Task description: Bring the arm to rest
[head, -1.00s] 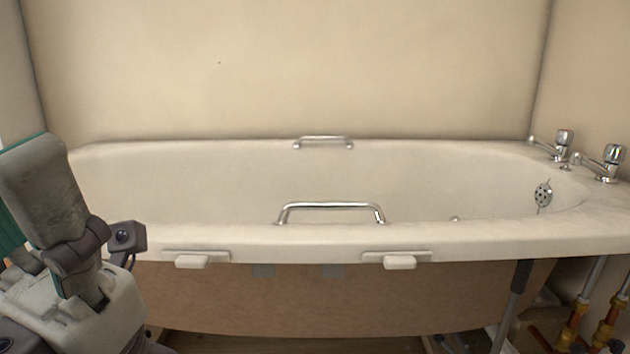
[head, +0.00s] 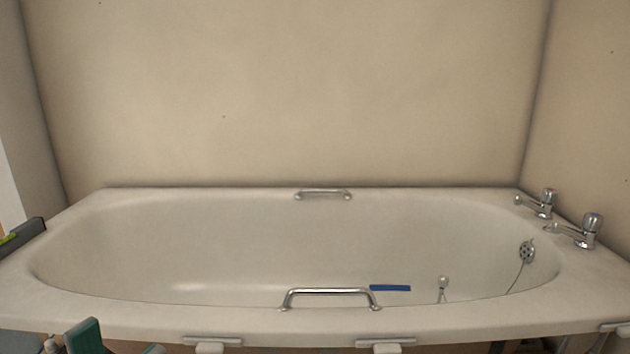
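Only small parts of my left arm show, at the bottom left corner of the head view, in front of the bath's near rim. Neither gripper can be made out. The white bath (head: 200,240) fills the lower half of the view.
A blue strip (head: 390,288) lies inside the bath near the front grab handle (head: 330,294). Another handle (head: 323,194) is on the far rim. Two chrome taps (head: 540,204) (head: 580,232) stand at the right end. A dark piece with a yellow-green stripe (head: 22,233) at the left edge is unclear.

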